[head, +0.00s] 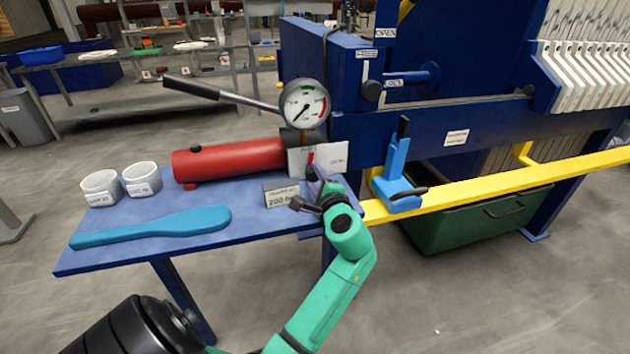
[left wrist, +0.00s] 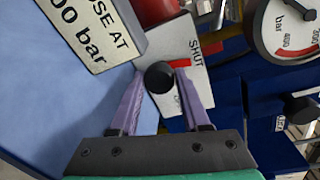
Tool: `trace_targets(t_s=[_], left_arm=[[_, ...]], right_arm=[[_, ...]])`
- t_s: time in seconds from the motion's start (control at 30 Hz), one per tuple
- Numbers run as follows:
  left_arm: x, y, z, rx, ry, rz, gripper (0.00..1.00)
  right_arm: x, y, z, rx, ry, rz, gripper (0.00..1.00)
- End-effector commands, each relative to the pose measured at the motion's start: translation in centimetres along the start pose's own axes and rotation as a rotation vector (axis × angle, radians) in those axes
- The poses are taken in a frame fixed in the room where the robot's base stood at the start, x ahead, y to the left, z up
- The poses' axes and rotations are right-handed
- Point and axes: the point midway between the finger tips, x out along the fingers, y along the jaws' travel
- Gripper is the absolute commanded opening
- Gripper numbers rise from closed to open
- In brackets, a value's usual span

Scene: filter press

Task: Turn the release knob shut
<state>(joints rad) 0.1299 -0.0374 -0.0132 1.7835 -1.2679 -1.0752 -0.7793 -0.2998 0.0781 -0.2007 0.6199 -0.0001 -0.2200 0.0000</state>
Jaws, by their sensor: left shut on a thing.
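The release knob (left wrist: 160,77) is round and black in the left wrist view. It stands in front of a white plate (left wrist: 192,72) marked SHUT at one end, with a second word partly covered. Red marks show on the plate near SHUT; I cannot tell exactly where the knob points. My left gripper (left wrist: 160,80) has its two purple fingers on either side of the knob and is shut on it. In the head view my left gripper (head: 315,182) is at the plate (head: 331,158) and hides the knob. My right gripper is not in view.
A red cylinder (head: 225,161) lies on the blue table (head: 105,258), with two white cups, a blue paddle (head: 150,229) and a pressure sign (head: 281,193). A gauge (head: 303,104) and lever (head: 205,90) rise above. A yellow rail (head: 480,184) runs right.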

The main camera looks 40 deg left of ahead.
Motion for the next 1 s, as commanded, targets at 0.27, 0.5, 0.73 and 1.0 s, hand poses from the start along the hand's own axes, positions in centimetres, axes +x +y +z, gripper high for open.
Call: trace_targets(t_s=[0.27,0.5,0.73,1.0], left_arm=[[0.01,0.38,-0.07,-0.129,0.016,0.004,0.00],[0.00,0.32,-0.05,-0.168,0.021,0.003,0.00],[0.00,0.31,-0.05,-0.172,0.022,0.004,0.00],[0.00,0.27,-0.04,-0.171,0.021,0.003,0.59]], right_arm=[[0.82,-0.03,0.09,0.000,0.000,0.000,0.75],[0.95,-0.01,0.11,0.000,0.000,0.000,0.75],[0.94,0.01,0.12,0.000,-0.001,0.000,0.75],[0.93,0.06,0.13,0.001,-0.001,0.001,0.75]])
